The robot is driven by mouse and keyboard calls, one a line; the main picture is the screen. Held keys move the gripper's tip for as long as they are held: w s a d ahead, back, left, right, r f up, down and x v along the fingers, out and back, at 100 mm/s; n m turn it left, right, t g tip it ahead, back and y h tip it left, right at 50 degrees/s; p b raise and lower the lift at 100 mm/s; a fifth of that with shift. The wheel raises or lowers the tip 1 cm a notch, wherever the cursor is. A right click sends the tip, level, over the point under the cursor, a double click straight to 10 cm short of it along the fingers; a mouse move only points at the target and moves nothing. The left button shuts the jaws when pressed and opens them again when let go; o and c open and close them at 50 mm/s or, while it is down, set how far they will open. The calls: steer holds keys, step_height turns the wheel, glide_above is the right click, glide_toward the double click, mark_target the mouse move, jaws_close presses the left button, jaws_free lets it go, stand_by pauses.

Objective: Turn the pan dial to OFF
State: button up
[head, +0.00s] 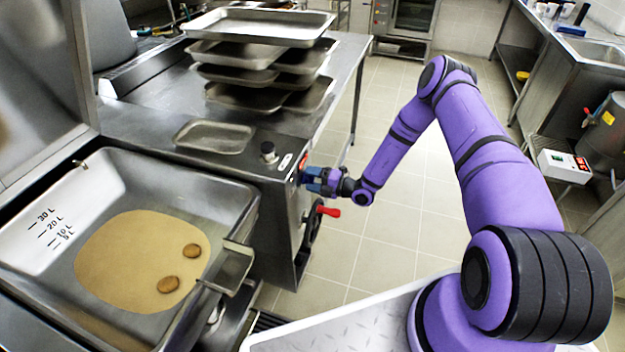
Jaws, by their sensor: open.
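A black knob (268,151) stands on the top corner of the steel counter beside the pan, with a small white label (286,161) next to it. I cannot tell whether this knob is the pan dial, and no OFF mark is readable. My gripper (306,178) is open, its blue fingers pointing left at the counter's front face, just below and right of the knob. A small patch with red (303,162) shows on that face just above the fingers. What lies between the fingers is hidden, and contact is unclear. The steel pan (180,175) is open at left.
A black handwheel (311,226) with a red handle (328,211) sits below my gripper. Stacked trays (262,22) and one flat tray (214,136) rest on the counter. The pan holds tan liquid (125,260) with two brown pieces. Tiled floor (395,225) is clear beyond my arm.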

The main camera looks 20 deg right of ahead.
steer(key=c, duration=0.9)
steer(key=shift+o, duration=0.2)
